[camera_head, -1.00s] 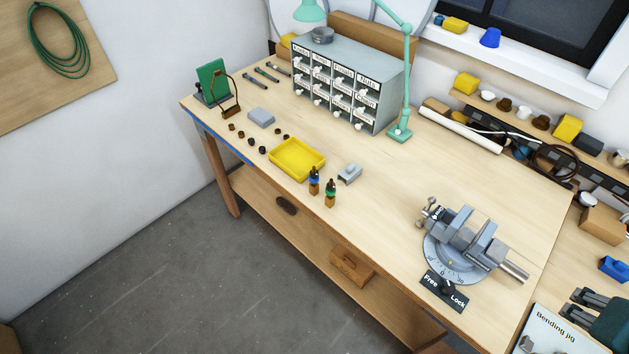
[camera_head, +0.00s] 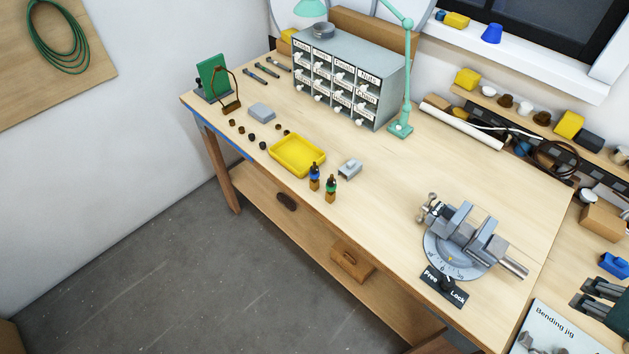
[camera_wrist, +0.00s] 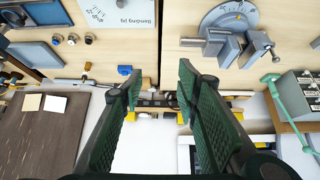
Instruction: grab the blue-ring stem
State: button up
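The blue-ring stem (camera_head: 314,178) stands upright near the front edge of the bench, just in front of the yellow tray. It has a dark top, a blue band and a brown base. A similar stem with a green band (camera_head: 331,188) stands close to its right. My gripper (camera_head: 597,295) shows at the right edge of the head view, far to the right of both stems. In the wrist view its green-padded fingers (camera_wrist: 153,92) are spread apart with nothing between them. The blue-ring stem is not seen in the wrist view.
A yellow tray (camera_head: 297,155) lies behind the stems, and a small grey block (camera_head: 350,168) sits to their right. A vise (camera_head: 465,240) stands between the stems and my gripper. The drawer cabinet (camera_head: 348,78) and green lamp (camera_head: 404,100) are behind. The bench middle is clear.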

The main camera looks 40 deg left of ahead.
jog(key=w+a+r+n+g+y+p, duration=0.1)
jog(key=w+a+r+n, duration=0.25)
jog(key=a, duration=0.45)
jog(key=w+a+r+n+g, duration=0.1)
jog(key=w+a+r+n, duration=0.25)
jog(key=a, duration=0.45)
jog(key=w+a+r+n+g+y+p, duration=0.15)
jog(key=w+a, duration=0.25)
jog(key=a, duration=0.5)
jog(key=n+g+h+p, duration=0.1)
jog(key=n+g+h, duration=0.25)
jog(key=n, duration=0.85)
send_over(315, 163)
notch_tip(315, 163, down, 6)
jog(key=y, duration=0.1)
jog(key=shift+n, duration=0.25)
notch_tip(315, 163, down, 22)
jog(key=shift+w+a+r, duration=0.1)
jog(key=shift+r, duration=0.1)
jog(key=shift+f, duration=0.5)
